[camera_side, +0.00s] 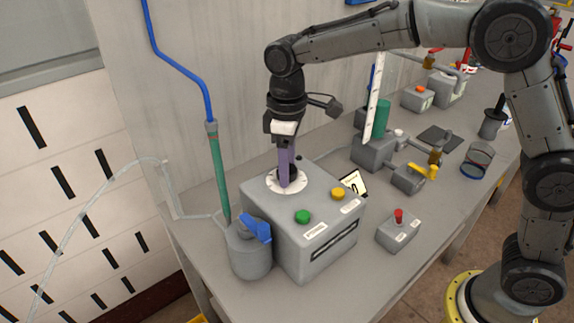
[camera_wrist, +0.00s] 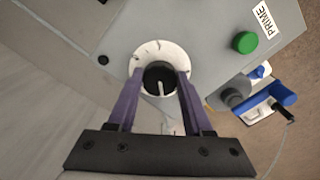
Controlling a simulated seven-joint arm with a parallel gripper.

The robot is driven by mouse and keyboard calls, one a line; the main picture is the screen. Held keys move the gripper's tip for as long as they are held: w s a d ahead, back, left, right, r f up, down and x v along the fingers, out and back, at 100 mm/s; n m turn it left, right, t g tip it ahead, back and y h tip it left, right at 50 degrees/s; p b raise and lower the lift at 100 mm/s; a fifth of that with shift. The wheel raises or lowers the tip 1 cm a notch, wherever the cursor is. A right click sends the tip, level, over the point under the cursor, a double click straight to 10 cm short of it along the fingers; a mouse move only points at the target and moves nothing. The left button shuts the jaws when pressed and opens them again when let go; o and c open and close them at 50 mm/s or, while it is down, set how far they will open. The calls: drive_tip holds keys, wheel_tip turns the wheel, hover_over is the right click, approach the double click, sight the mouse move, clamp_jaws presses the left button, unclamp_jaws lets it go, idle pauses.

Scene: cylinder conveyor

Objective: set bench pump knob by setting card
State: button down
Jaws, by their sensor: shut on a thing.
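The bench pump (camera_side: 320,215) is a grey box with a round white dial (camera_side: 272,181) on its top. The black knob (camera_wrist: 159,80) with a white pointer line sits at the dial's middle. In the wrist view the pointer runs nearly up and down the picture. My gripper (camera_side: 286,183) points down over the dial, its purple fingers shut on the knob from both sides; it also shows in the wrist view (camera_wrist: 159,82). The setting card (camera_side: 353,183) is a small pale card in a dark frame behind the pump, with a dark mark too small to read.
A green button (camera_side: 303,216) and a yellow button (camera_side: 338,194) are on the pump top. A grey canister with a blue valve (camera_side: 257,228) stands left. A box with a red button (camera_side: 398,217) stands right. The bench front between is clear.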

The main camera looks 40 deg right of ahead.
drive_tip(key=shift+r, duration=0.1)
idle(0.3)
drive_tip(key=shift+c, duration=1.5)
unclamp_jaws()
wheel_tip(320, 180, up, 14)
